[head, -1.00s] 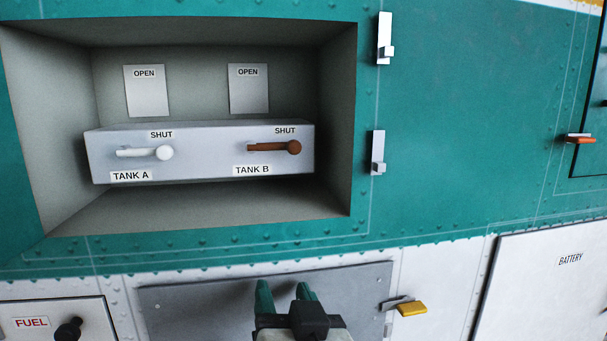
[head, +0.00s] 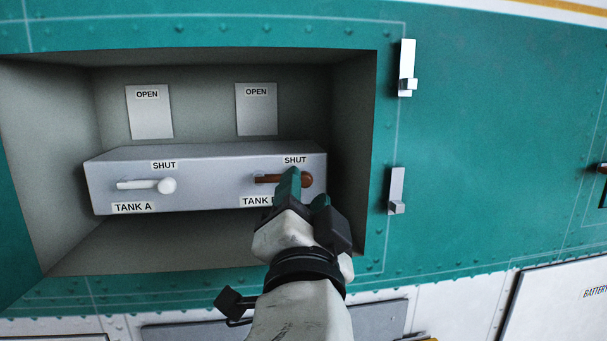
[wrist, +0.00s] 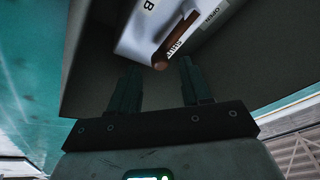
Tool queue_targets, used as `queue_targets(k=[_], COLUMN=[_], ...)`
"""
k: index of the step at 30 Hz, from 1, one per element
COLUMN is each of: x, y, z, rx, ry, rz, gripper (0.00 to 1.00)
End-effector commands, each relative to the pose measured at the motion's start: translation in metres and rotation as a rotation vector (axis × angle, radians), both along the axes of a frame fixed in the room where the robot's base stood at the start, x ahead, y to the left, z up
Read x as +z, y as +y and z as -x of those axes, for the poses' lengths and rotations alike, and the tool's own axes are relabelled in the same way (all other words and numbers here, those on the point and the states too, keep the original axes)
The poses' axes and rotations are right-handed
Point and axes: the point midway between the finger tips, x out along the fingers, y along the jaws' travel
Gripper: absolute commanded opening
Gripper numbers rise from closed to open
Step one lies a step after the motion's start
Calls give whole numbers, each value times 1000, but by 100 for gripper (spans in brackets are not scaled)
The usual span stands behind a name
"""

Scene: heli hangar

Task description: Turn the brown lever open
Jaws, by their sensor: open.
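The brown lever (head: 268,179) is on the front of a grey box in a recess, above the TANK B label. It lies level with its arm pointing left, under a SHUT label (head: 295,160); an OPEN plate (head: 256,108) is on the recess back wall. My gripper (head: 304,185) is in front of the lever in the head view and hides part of it. In the wrist view the lever (wrist: 180,38) shows beyond the fingertips of my gripper (wrist: 158,75), which is open with nothing between the fingers. I cannot tell whether a finger touches the lever.
A white lever (head: 150,185) marked TANK A sits left on the same grey box (head: 215,188). The recess walls surround the box. Two metal latches (head: 407,70) are on the teal panel right of the recess. A BATTERY panel (head: 560,310) is at lower right.

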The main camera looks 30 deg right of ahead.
Motion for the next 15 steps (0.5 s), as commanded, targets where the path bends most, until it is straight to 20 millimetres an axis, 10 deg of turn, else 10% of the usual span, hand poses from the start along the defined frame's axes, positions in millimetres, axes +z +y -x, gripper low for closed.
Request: queue_targets(k=[15], x=[7], y=[-12], z=[-23], rx=[1], ry=[0], rz=[0], gripper=[48])
